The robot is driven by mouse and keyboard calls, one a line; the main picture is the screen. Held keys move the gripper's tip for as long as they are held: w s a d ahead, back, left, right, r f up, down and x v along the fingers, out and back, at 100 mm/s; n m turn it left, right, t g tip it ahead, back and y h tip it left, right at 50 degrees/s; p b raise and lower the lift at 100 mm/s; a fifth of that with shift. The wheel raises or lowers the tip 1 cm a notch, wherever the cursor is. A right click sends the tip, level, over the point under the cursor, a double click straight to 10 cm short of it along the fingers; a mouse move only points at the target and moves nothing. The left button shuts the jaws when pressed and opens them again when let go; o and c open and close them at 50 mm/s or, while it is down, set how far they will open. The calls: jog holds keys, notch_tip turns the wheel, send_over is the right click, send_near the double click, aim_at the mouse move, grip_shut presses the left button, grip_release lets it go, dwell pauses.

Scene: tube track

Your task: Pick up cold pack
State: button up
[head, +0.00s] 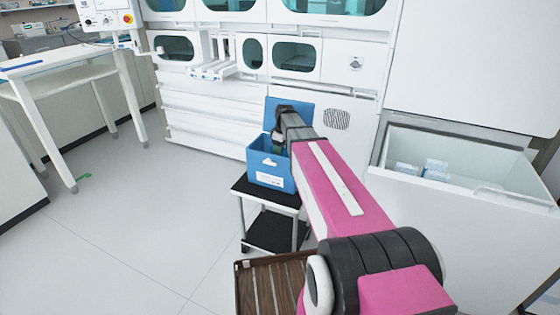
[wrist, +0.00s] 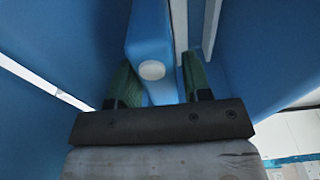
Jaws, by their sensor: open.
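My gripper (wrist: 160,82) is inside a blue box (head: 268,168) with its lid up, on a small cart. In the wrist view its two green fingers are apart. A blue slab with a round white cap, which looks like a cold pack (wrist: 149,40), reaches between them. I cannot tell whether either finger touches it. In the head view my gripper (head: 279,142) is mostly hidden by my arm and the box wall, and the slab does not show.
The cart (head: 268,196) has a dark top and a lower shelf. At the right, an open white chest (head: 470,150) holds several pale packs (head: 434,167). White cabinets stand behind the box. A white table (head: 62,68) is at the left, with clear floor between.

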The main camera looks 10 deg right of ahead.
jog(key=shift+f, duration=0.15)
jog(key=shift+c, duration=0.3)
jog(key=c, duration=0.7)
